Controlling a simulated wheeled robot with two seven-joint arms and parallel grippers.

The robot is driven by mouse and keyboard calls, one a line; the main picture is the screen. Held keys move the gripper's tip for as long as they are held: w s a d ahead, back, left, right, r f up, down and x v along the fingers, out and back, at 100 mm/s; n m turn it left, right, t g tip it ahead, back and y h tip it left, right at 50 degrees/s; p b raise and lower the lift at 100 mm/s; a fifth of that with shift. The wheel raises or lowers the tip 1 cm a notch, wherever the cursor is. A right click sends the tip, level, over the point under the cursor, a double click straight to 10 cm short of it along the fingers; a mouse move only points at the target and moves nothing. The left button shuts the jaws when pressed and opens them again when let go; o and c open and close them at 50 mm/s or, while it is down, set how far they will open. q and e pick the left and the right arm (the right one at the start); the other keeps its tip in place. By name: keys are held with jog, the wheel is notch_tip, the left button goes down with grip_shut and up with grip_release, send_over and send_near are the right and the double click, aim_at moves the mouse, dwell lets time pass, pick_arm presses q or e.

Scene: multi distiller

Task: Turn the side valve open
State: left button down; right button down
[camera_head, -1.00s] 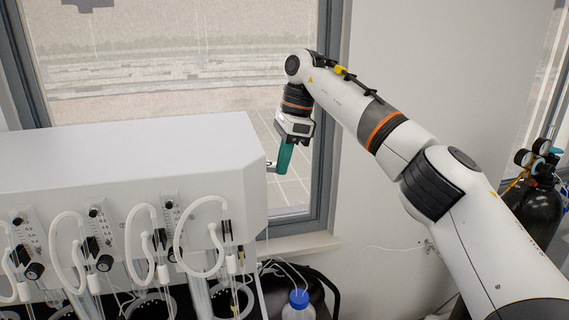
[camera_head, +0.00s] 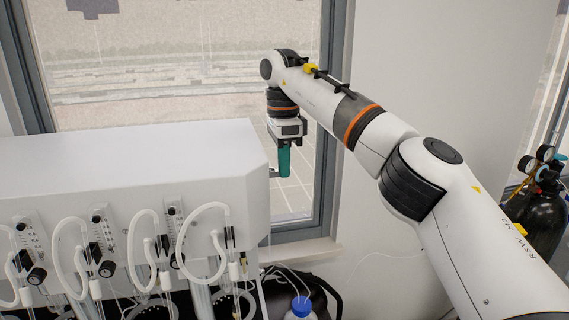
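The side valve (camera_head: 284,162) shows as a teal handle at the right end of the white distiller housing (camera_head: 130,160). It hangs nearly upright below my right gripper, close to a small metal stub on the housing's side. My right gripper (camera_head: 287,142) points down over the handle's upper end, with dark fingers around or beside it. The fingertips are small and partly hidden, so their grip on the handle cannot be made out. My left gripper is out of view.
Several white looped tubes (camera_head: 203,240) and flow meters line the housing's front. A blue-capped bottle (camera_head: 300,308) stands below right. The window frame (camera_head: 325,170) is behind my gripper. Dark gas cylinders with gauges (camera_head: 541,212) stand at the far right.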

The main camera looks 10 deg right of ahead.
jog(key=c, duration=1.6)
grip_release()
jog(key=shift+a, duration=0.1)
jog(key=shift+c, duration=0.2)
